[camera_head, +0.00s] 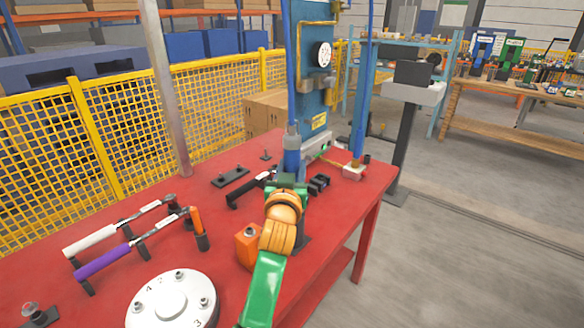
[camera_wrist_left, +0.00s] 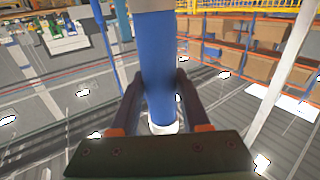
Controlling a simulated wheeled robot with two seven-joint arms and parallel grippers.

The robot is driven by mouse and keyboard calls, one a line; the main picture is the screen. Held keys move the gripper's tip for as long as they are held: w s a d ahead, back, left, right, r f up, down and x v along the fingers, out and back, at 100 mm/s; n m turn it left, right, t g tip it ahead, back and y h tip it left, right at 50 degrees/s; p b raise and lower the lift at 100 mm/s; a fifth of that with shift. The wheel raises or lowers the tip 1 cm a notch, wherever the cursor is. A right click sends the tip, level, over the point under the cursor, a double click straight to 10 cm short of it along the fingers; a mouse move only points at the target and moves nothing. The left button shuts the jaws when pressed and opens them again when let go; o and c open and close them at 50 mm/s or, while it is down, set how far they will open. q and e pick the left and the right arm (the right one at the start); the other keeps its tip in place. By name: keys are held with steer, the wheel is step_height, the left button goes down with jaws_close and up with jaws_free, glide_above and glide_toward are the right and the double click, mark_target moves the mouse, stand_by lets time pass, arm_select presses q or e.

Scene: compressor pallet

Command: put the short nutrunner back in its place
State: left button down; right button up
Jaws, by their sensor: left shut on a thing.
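My left gripper (camera_head: 289,186) is above the red table, with its arm rising from the bottom of the head view. It is shut around an upright blue cylindrical tool (camera_head: 291,158), which I take to be the short nutrunner. In the left wrist view the blue body (camera_wrist_left: 158,75) sits between both fingers (camera_wrist_left: 160,100), with a pale end showing beyond them. The tool's lower end is hidden behind my gripper in the head view. I cannot tell for certain which holder is its place. My right gripper is not in view.
On the red table (camera_head: 140,200) lie a purple-handled wrench (camera_head: 103,262), a white-handled wrench (camera_head: 90,241), a black-handled tool (camera_head: 245,192), an orange block (camera_head: 247,250), small black holders (camera_head: 319,184) and a round flange (camera_head: 170,300). A blue column (camera_head: 318,80) stands behind.

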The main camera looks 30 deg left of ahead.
arm_select(q)
steer(key=shift+f+b, duration=0.6)
steer(key=shift+f, duration=0.15)
steer(key=shift+c, duration=2.4)
jaws_free()
steer(key=shift+o, duration=0.9)
steer(key=shift+s+d+r, duration=0.1)
steer(key=shift+s+r, duration=0.05)
steer(key=shift+f, duration=0.2)
steer(key=b+v, duration=0.1)
steer(key=v, duration=0.6)
steer(key=shift+r, duration=0.1)
